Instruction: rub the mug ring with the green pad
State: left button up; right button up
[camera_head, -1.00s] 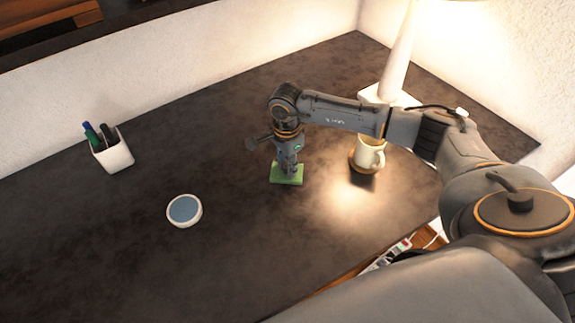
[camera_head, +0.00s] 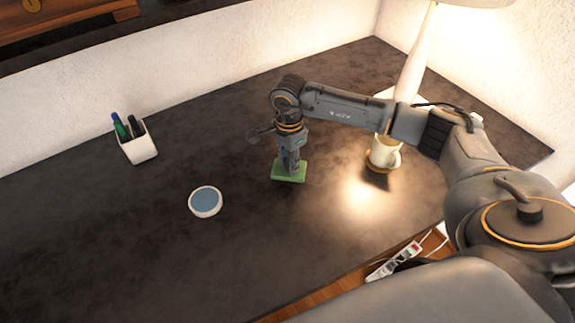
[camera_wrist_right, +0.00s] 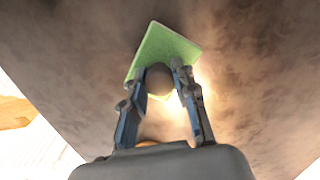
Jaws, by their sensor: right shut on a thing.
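The green pad (camera_head: 289,174) is on or just above the dark desk, below my right gripper (camera_head: 290,160). In the right wrist view, the gripper (camera_wrist_right: 158,74) is shut on a dark round knob (camera_wrist_right: 159,80) on the pad (camera_wrist_right: 168,44). The fingers point down at the desk. I cannot make out the mug ring on the desk; the pad and gripper hide the surface beneath them. A cream mug (camera_head: 382,152) stands on a brown coaster (camera_head: 375,168) to the right of the pad. My left gripper is not in view.
A round white dish with a blue-grey top (camera_head: 205,201) lies left of the pad. A white pen holder (camera_head: 139,148) stands further left, near the wall. A lit lamp (camera_head: 412,70) stands behind the mug. A power strip (camera_head: 394,262) lies past the front edge. The desk around the pad is clear.

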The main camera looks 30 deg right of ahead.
jog(key=shift+r, duration=0.6)
jog(key=shift+a+r+p, duration=0.2)
jog(key=shift+r+p, duration=0.55)
jog(key=shift+r, duration=0.45)
jog(key=shift+d+r, duration=0.1)
jog(key=shift+r, duration=0.25)
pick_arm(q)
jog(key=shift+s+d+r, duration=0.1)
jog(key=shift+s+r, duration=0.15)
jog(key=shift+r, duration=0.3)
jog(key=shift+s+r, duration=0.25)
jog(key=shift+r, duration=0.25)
